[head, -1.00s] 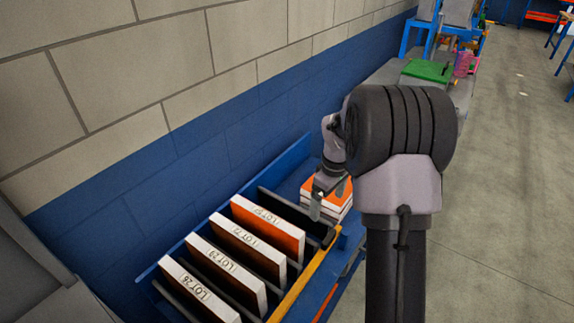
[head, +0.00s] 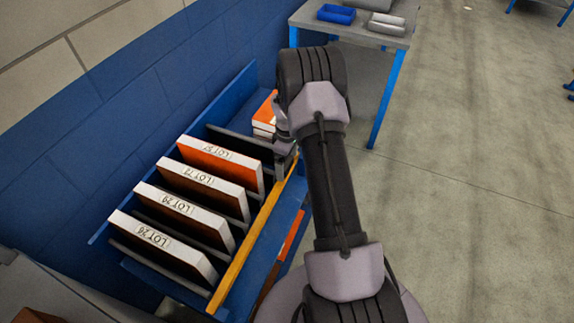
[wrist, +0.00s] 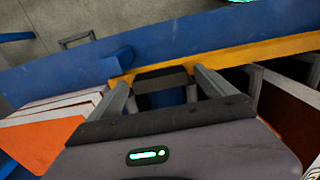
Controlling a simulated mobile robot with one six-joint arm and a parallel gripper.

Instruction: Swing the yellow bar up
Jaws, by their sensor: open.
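The yellow bar (head: 254,241) lies low along the open front of the blue rack (head: 107,229), across the panel slots. In the wrist view the yellow bar (wrist: 262,50) crosses just beyond my fingertips, with one end near the left finger. My gripper (head: 288,150) is at the bar's far end in the head view, partly hidden by my own arm. I cannot tell whether either finger touches the bar.
Several labelled white-edged panels (head: 207,188) stand in the rack's slots. A stack of orange and white panels (head: 265,112) lies beyond the last divider, close to my gripper. A grey table (head: 350,32) with a blue tray (head: 336,14) stands behind. Open floor (head: 470,170) lies to the right.

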